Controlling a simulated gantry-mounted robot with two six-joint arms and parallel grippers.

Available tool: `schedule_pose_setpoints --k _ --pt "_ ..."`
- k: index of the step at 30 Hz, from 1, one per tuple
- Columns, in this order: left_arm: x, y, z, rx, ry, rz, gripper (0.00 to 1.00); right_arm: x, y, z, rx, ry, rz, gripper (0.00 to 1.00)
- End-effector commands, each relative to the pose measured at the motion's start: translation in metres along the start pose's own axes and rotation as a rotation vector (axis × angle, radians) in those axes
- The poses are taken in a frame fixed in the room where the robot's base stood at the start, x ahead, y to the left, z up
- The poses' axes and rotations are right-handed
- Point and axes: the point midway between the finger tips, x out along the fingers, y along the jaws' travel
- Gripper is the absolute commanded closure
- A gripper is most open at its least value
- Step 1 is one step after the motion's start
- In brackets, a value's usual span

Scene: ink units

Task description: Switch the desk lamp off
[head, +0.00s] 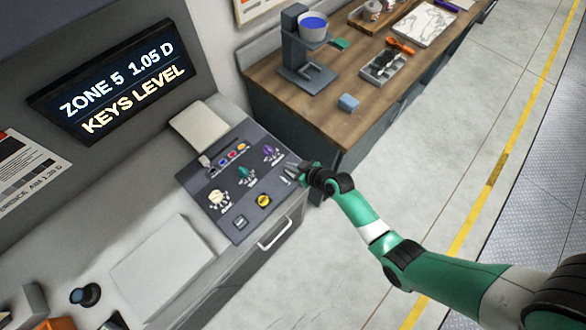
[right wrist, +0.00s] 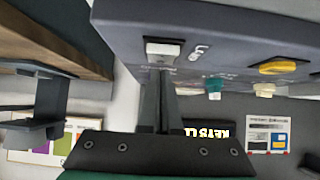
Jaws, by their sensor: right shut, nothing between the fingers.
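The grey control panel (head: 240,178) sits on the light desk, with coloured knobs and buttons on its face. In the right wrist view a small white switch (right wrist: 163,49) stands on the panel (right wrist: 225,40) beside a short white label that I cannot read for certain. My right gripper (head: 299,167) is at the panel's right edge, its fingers shut and empty. In the right wrist view its fingertips (right wrist: 160,76) are close to the white switch; I cannot tell whether they touch. I cannot make out a lamp or the switch's position. My left gripper is out of view.
A yellow button (head: 263,201), a cream knob (head: 218,198) and a purple knob (head: 270,152) are on the panel. A lit sign (head: 120,90) is behind it. A wooden bench (head: 330,108) holds a stand with a cup (head: 313,27). The floor on the right is clear.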

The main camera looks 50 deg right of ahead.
Motion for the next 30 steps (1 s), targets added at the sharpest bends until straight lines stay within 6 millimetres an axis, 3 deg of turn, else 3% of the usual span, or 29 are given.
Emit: schedule_pose_setpoints --k 11,16,20,30 --pt "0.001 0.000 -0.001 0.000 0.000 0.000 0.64 0.000 0.000 -0.004 0.001 0.001 0.000 1.00" --pt "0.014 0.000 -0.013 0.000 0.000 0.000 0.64 -0.011 -0.001 -0.022 0.000 0.002 -0.002 1.00" --pt "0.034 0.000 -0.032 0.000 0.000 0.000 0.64 -0.028 -0.003 -0.048 -0.003 0.002 -0.004 1.00" --pt "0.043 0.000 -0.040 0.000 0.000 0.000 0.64 -0.099 -0.002 -0.057 -0.002 0.003 -0.003 1.00"
